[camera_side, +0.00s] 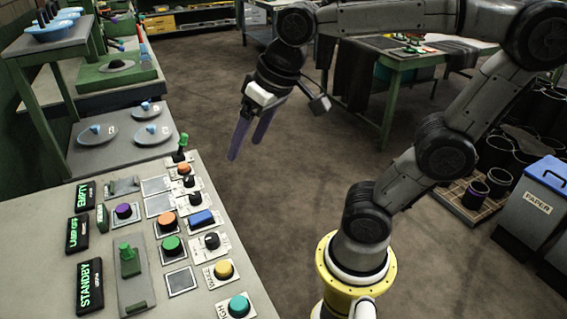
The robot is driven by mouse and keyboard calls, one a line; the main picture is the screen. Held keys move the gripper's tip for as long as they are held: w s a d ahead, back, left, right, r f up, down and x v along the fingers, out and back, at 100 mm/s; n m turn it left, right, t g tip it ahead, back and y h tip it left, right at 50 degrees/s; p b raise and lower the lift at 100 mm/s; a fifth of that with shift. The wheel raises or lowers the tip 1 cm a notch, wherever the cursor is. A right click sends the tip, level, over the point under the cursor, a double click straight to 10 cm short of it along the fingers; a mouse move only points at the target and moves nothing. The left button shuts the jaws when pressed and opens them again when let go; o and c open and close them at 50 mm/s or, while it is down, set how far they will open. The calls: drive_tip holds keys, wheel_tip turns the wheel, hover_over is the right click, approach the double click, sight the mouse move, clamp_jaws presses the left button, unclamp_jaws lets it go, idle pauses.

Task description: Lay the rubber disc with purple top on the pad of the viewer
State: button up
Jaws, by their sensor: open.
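A round piece with a purple top (123,210) sits on the control bench at the left, on a pale square plate; it looks like the purple-topped disc, though it resembles the push buttons nearby. My gripper (246,150) hangs in the air over the floor, right of the bench's far end, fingers pointing down. Its two purple fingers are apart with nothing between them. The gripper is well away from the purple top and touches nothing. I cannot tell for sure which part is the viewer or its pad; bare grey square plates (157,185) lie near the purple top.
The control bench (45,190) carries several coloured buttons, a green lever block (130,262), a blue rocker (201,217) and lit displays (90,285) reading STANDBY, LAMP OFF and EMPTY. Round grey plates (97,135) stand beyond. A blue-lidded bin (545,185) stands right.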

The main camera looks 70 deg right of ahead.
drive_tip(key=s+f+n, duration=0.2)
drive_tip(key=s+f, duration=0.2)
drive_tip(key=s, duration=0.2)
drive_tip(key=shift+s+d+f+n+t, duration=0.15)
drive_tip(key=shift+s+f+n+t, duration=0.15)
drive_tip(key=shift+t, duration=0.1)
